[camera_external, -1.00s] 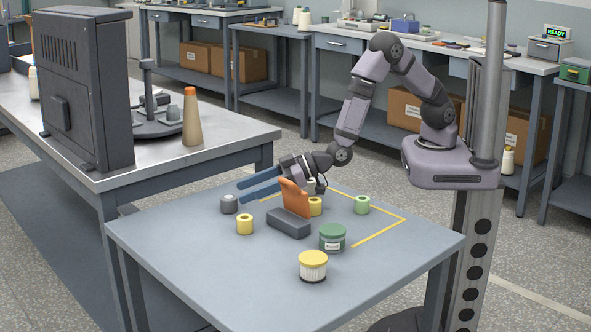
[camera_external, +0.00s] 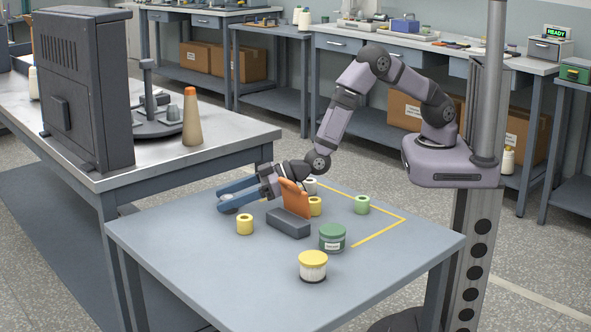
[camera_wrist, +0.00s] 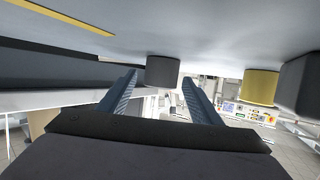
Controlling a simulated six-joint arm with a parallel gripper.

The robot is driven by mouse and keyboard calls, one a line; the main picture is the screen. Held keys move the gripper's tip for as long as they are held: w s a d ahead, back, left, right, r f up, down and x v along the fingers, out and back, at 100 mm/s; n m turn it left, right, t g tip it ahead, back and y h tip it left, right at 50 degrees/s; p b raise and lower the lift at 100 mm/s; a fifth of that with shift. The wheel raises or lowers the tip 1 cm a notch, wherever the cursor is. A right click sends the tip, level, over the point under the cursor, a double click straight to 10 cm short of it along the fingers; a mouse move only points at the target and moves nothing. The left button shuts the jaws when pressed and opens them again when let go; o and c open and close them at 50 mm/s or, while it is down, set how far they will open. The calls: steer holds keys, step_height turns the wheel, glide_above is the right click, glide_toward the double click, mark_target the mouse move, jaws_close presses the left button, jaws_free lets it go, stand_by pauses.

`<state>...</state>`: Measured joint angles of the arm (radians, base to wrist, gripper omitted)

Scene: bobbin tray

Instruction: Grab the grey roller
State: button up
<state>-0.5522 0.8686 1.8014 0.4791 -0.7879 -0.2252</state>
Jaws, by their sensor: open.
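The grey roller (camera_external: 229,211) stands on the blue-grey table near its left corner, partly hidden behind my fingers in the external view. In the wrist view the grey roller (camera_wrist: 162,71) appears dark and sits between my two blue fingertips, with a narrow gap on each side. My gripper (camera_external: 220,199) is open and low over the table, its fingers reaching left around the roller. In the wrist view my gripper (camera_wrist: 159,77) holds nothing. I cannot tell whether a finger touches the roller.
A dark block with an orange upright part (camera_external: 297,198) stands just right of my wrist. A yellow spool (camera_external: 245,225) is in front of my gripper. Another yellow spool (camera_external: 315,206), a green spool (camera_external: 362,205), a green jar (camera_external: 332,239) and a yellow-lidded jar (camera_external: 313,269) stand further right.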

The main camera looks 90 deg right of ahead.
mark_target(229, 197)
steer(key=shift+c, duration=0.2)
steer(key=c, duration=1.1)
steer(key=shift+r, duration=0.15)
step_height(229, 197, up, 10)
steer(key=shift+f, duration=0.1)
